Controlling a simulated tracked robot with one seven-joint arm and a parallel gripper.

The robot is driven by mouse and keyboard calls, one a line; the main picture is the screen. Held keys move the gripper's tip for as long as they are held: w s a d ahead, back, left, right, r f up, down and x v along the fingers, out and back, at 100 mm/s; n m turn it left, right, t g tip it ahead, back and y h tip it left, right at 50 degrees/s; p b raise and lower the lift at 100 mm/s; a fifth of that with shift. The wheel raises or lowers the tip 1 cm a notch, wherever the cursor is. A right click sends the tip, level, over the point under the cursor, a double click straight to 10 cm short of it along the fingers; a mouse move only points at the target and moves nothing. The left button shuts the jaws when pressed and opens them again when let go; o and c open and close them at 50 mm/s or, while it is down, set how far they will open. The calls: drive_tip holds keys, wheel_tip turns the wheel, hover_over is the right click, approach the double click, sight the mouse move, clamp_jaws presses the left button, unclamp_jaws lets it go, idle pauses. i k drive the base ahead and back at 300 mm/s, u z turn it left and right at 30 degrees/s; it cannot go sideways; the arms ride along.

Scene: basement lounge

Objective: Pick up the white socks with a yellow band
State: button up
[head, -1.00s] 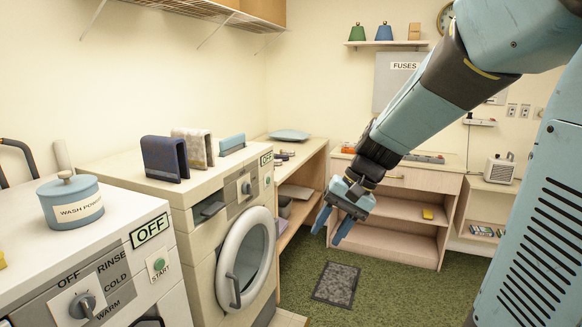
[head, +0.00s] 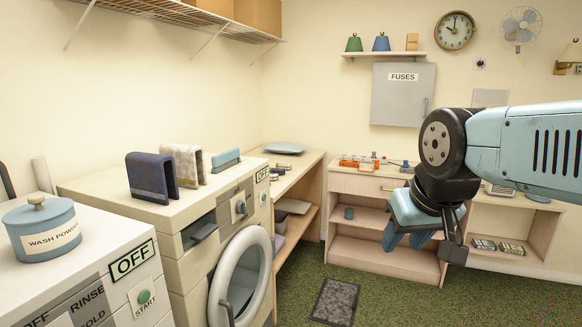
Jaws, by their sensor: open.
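A folded whitish, patterned cloth piece (head: 187,163) stands like an upside-down U on top of the front-loading washer (head: 110,188). It may be the white socks, but I cannot make out a yellow band. A dark blue folded piece (head: 150,177) stands to its left and partly covers it. A light blue piece (head: 226,160) lies to its right. My gripper (head: 406,240) is open and empty, fingers pointing down. It is in front of the wooden shelf unit, well to the right of the washer and apart from the cloth pieces.
A nearer machine (head: 70,275) at the left carries a blue wash powder tin (head: 43,228). A wooden counter (head: 307,172) runs behind the washer. The shelf unit (head: 345,180) holds small items. Green carpet with a dark mat (head: 335,301) is open floor.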

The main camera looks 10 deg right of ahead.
sight(289, 167)
drive_tip(key=z, duration=0.35)
drive_tip(key=i, duration=1.1)
drive_tip(key=z, duration=0.35)
drive_tip(key=i, duration=1.05)
drive_tip(key=u, duration=0.5)
drive_tip(key=i, duration=0.8)
drive_tip(key=u, duration=0.4)
